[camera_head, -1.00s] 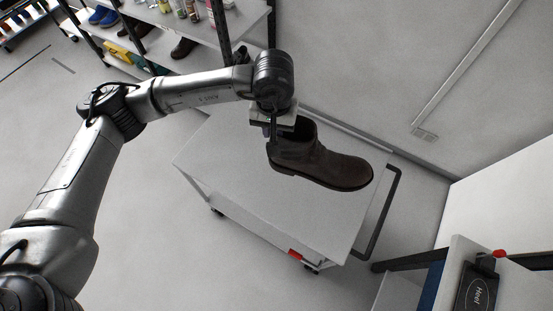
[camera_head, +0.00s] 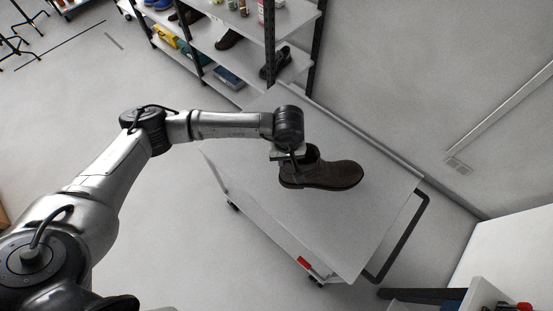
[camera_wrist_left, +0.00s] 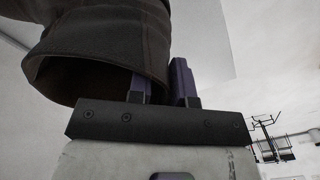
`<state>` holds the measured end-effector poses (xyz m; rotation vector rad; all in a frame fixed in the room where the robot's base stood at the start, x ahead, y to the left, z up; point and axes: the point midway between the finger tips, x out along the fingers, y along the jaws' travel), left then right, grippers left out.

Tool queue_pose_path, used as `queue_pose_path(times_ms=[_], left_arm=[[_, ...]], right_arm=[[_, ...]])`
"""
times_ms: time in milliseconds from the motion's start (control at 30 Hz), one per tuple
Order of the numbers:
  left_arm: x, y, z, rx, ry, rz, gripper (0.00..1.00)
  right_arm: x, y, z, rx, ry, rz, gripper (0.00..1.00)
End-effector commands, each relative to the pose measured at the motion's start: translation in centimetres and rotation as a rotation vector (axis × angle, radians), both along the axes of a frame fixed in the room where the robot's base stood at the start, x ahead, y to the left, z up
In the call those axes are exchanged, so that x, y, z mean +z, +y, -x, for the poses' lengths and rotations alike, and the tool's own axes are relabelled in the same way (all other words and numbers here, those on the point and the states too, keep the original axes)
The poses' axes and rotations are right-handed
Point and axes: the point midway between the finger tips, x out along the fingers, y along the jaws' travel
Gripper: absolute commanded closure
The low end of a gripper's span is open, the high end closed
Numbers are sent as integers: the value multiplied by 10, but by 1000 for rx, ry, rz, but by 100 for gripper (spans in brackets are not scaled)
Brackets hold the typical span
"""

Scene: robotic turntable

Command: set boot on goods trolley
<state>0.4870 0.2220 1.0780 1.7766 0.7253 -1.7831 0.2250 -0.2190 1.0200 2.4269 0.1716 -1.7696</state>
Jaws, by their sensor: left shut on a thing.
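A dark brown boot (camera_head: 328,174) is over the light grey top of the goods trolley (camera_head: 312,225) in the head view, sole down and toe to the right. My left gripper (camera_head: 297,160) is shut on the boot's upper rim at its heel side. In the left wrist view the boot (camera_wrist_left: 110,40) fills the upper left, and one finger of the left gripper (camera_wrist_left: 162,82) is inside the opening, the other outside. I cannot tell whether the sole touches the trolley top. My right gripper is not in view.
A shelf rack (camera_head: 235,50) with shoes, bottles and boxes stands behind the trolley. A wall runs along the trolley's far right side. The trolley's black handle (camera_head: 402,240) is at its right end. A white surface (camera_head: 515,250) is at the lower right.

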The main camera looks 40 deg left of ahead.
Motion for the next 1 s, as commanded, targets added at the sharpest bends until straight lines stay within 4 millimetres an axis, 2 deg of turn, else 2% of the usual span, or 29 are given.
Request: queue_pose_path(times_ms=[100, 300, 533, 833, 1000], left_arm=[[-8, 18, 1, 1, -1, 1, 100], [-18, 33, 2, -1, -3, 2, 100], [-24, 36, 2, -2, -3, 3, 100], [-57, 36, 3, -1, 0, 3, 100], [-61, 36, 2, -3, -4, 3, 100]], right_arm=[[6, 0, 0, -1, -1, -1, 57], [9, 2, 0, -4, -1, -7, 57], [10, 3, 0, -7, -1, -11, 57], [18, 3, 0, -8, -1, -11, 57], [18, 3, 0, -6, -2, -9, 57]])
